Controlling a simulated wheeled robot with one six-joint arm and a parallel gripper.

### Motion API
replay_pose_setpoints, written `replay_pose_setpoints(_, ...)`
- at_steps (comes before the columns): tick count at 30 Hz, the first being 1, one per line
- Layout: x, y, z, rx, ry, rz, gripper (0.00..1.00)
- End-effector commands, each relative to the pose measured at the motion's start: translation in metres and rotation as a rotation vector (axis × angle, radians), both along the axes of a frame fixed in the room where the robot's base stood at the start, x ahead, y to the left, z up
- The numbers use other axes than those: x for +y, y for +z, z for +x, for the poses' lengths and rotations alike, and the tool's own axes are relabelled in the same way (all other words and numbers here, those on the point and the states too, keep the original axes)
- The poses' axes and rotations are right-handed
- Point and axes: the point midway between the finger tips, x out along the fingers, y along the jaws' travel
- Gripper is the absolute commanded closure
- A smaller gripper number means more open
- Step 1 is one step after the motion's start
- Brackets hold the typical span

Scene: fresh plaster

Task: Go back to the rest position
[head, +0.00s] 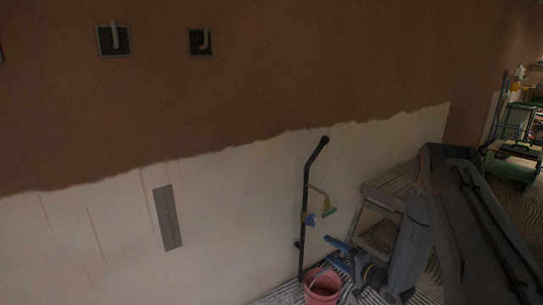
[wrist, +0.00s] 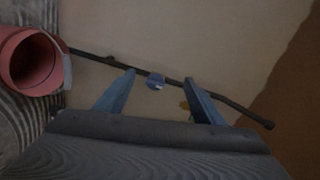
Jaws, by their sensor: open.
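My gripper (head: 333,252) is open, with its blue fingers apart and nothing seen between them in the head view. It is low, to the right of a dark upright pole (head: 306,180) at the wall. In the wrist view my gripper (wrist: 160,80) also shows open. There the pole (wrist: 240,108) runs across behind the fingertips, and a small blue part (wrist: 155,82) on it shows between them. I cannot tell the exact gap to the pole. My dark arm comes in from the right in the head view.
A red bucket (head: 322,288) stands on the floor below my gripper. A step stool (head: 380,238) stands behind my arm. The wall has brown plaster (head: 250,90) above, pale wall (head: 230,220) below, a grey strip (head: 167,218) and two dark boxes (head: 105,46) (head: 194,47). Cluttered green shelving (head: 512,150) is far right.

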Motion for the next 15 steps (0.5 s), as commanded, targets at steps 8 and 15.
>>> replay_pose_setpoints(8, 0.024, 0.030, 0.023, 0.019, -0.009, -0.239, 0.38)
replay_pose_setpoints(15, 0.063, 0.079, 0.027, 0.069, 0.009, -0.579, 0.38)
